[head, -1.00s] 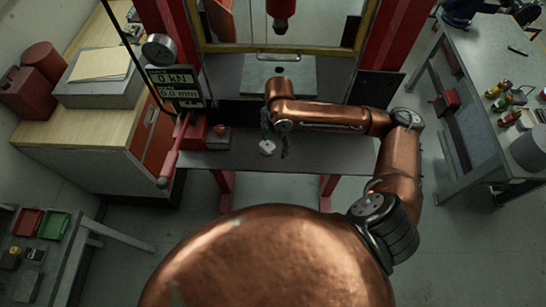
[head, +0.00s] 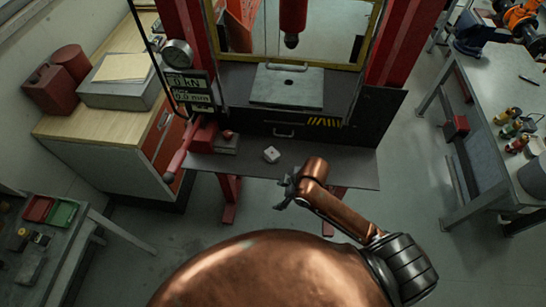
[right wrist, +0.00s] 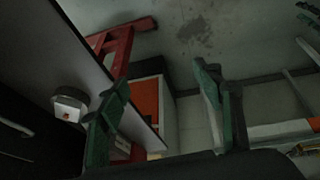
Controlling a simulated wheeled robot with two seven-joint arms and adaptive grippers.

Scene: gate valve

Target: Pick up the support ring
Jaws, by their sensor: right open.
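A small pale block-like piece with a hole in its top (head: 271,154), which looks like the support ring, lies on the dark grey shelf of the press (head: 330,165). In the right wrist view it is at the left (right wrist: 68,107), with a reddish spot in its opening. My right gripper (head: 284,199) is at the shelf's front edge, nearer to me and slightly right of the ring, not touching it. In the right wrist view its two green-grey fingers (right wrist: 160,82) are apart, with nothing held between them. My left gripper is not in view.
Behind stands the red press frame (head: 398,45) with a grey plate (head: 287,87). The shelf right of the ring is bare.

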